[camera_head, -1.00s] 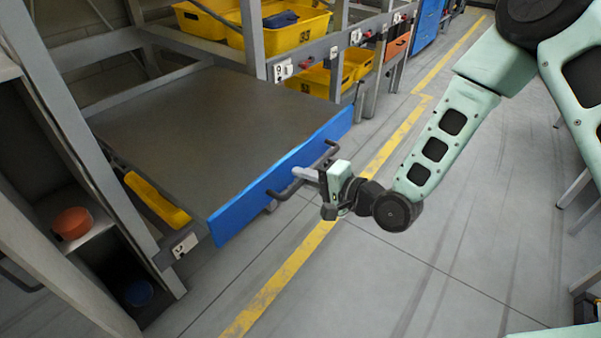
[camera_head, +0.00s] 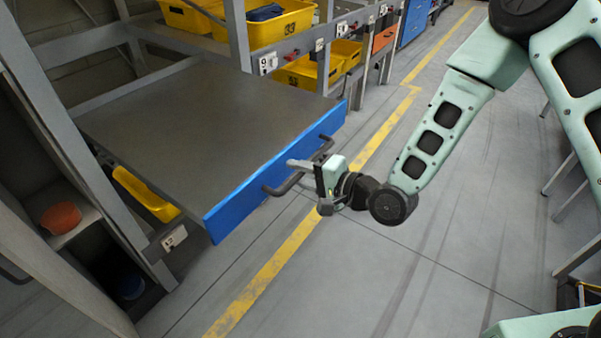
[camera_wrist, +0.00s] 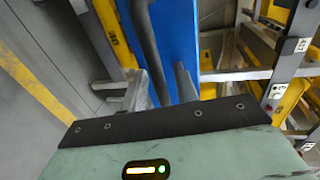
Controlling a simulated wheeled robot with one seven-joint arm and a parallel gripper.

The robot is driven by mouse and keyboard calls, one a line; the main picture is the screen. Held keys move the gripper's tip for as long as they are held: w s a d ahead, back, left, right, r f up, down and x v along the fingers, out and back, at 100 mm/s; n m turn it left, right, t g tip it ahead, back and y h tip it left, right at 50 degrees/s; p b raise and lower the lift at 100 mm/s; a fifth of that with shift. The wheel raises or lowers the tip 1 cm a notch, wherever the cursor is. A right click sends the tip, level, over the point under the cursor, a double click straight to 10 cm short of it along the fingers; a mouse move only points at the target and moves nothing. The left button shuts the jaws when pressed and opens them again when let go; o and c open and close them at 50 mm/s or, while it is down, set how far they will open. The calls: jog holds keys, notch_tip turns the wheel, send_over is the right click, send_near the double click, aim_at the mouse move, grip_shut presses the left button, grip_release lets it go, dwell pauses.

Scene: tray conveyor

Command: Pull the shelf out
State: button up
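The shelf is a wide dark grey board (camera_head: 190,120) with a blue front panel (camera_head: 240,205), sticking out of the rack. A dark bar handle (camera_head: 285,186) runs along the panel; the blue panel (camera_wrist: 178,30) and handle (camera_wrist: 148,45) also show in the wrist view. My gripper (camera_head: 297,168) is at the handle. In the wrist view its two pale fingers (camera_wrist: 160,90) stand apart, with the handle bar between them and blue showing beside the bar. The fingertips are partly hidden behind the handle and panel edge.
Yellow bins (camera_head: 282,25) sit on the rack at the back, and another yellow bin (camera_head: 145,193) is under the shelf. A rack post (camera_head: 237,35) stands beside the shelf. An orange bowl (camera_head: 61,217) is at the left. The floor (camera_head: 370,270) in front is clear.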

jog(key=shift+d, duration=0.1)
jog(key=p+v, duration=0.9)
jog(key=v, duration=0.8)
jog(key=shift+d, duration=0.15)
